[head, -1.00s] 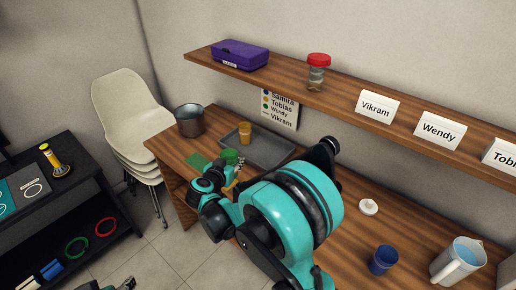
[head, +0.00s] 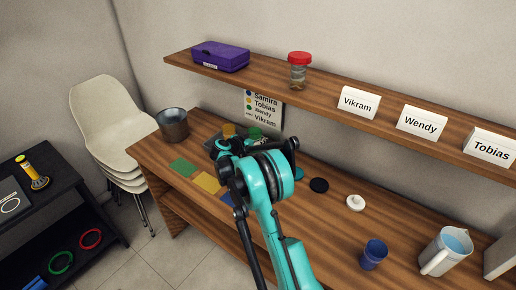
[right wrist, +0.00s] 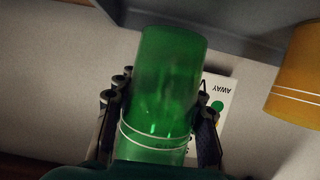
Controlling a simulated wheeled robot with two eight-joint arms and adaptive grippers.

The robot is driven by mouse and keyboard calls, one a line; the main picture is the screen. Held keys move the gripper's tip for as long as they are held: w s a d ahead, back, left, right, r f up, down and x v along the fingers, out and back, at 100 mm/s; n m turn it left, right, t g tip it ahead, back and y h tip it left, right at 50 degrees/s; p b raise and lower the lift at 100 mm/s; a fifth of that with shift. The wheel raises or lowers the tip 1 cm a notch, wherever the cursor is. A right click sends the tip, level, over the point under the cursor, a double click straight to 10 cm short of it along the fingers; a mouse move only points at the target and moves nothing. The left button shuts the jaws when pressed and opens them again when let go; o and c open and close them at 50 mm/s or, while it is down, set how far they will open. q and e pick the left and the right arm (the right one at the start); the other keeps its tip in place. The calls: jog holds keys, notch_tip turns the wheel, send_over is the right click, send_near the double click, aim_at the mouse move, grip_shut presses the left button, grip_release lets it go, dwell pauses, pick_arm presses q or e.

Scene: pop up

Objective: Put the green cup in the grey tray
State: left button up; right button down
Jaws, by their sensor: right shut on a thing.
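The green cup (head: 255,133) is in the jaws of my right gripper (head: 256,141), at the back of the table by the wall. In the right wrist view the green cup (right wrist: 168,85) stands between the two fingers, which close on its sides. The grey tray (head: 211,142) is mostly hidden behind my right arm in the head view. Its grey surface (right wrist: 240,16) shows along the top of the right wrist view. I cannot tell whether the cup touches the tray. My left gripper is not in view.
A yellow cup (head: 229,130) stands left of the green cup. Green (head: 183,167) and yellow (head: 207,182) mats lie in front. A metal pot (head: 172,124) is at the left end. A blue cup (head: 373,254) and a jug (head: 446,251) stand right. A shelf (head: 330,96) runs above.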

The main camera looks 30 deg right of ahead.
jog(key=shift+w+d+f, duration=0.25)
jog(key=shift+w+f, duration=0.15)
jog(key=shift+w, duration=0.2)
notch_tip(320, 180, down, 3)
jog(key=shift+f+b, duration=0.2)
jog(key=shift+b, duration=0.65)
jog(key=shift+f, duration=0.25)
jog(key=shift+f, duration=0.15)
jog(key=c, duration=0.9)
grip_release()
